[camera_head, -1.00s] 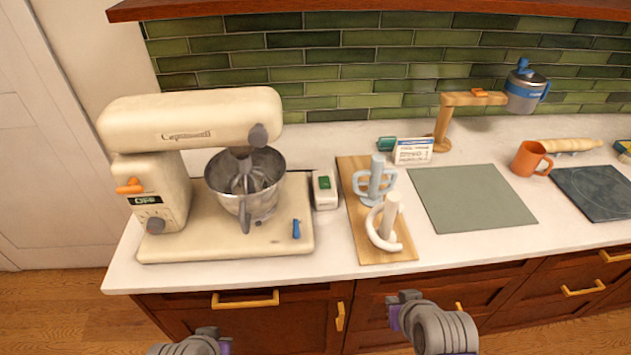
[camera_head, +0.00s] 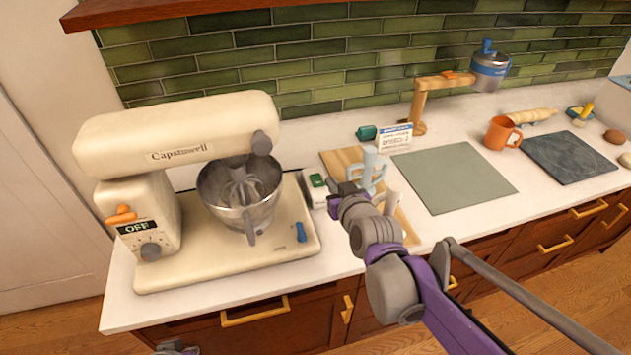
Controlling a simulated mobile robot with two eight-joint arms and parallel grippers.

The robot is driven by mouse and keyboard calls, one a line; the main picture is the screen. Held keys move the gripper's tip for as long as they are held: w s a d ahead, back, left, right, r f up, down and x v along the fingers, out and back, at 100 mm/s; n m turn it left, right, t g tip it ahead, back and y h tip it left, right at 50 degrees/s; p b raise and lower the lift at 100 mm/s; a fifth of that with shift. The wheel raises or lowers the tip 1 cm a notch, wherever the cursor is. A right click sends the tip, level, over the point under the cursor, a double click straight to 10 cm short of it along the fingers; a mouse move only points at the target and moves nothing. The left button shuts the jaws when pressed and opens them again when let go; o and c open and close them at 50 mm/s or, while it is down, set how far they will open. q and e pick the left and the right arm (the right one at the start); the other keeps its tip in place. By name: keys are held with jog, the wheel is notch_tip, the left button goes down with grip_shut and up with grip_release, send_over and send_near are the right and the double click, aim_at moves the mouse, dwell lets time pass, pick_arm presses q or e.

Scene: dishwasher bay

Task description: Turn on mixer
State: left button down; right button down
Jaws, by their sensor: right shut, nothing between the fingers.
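The cream stand mixer (camera_head: 172,135) stands at the left end of the counter, its head lowered over a steel bowl (camera_head: 243,212) with a whisk inside. Its display (camera_head: 136,227) reads OFF. An orange lever (camera_head: 121,215) sits above the display and a grey knob (camera_head: 150,251) below it. A small blue switch (camera_head: 301,232) is on the right of the base. My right gripper (camera_head: 336,198) is shut and empty, just right of the mixer base, in front of the small white box. My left gripper (camera_head: 177,348) shows only as a sliver at the bottom edge; its jaws are hard to make out.
A white box with a green top (camera_head: 318,185) stands right of the mixer. A grey-green mat (camera_head: 455,177) and an orange mug (camera_head: 501,133) lie further right.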

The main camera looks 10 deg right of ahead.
jog(key=shift+d, duration=0.1)
send_over(321, 192)
jog(key=f, duration=0.3)
jog(key=shift+w+f, duration=0.2)
jog(key=shift+f, duration=0.1)
notch_tip(321, 192, down, 2)
jog(key=shift+f, duration=0.25)
jog(key=shift+s+f+b, duration=0.15)
jog(key=shift+f+b, duration=0.15)
jog(key=shift+f, duration=0.5)
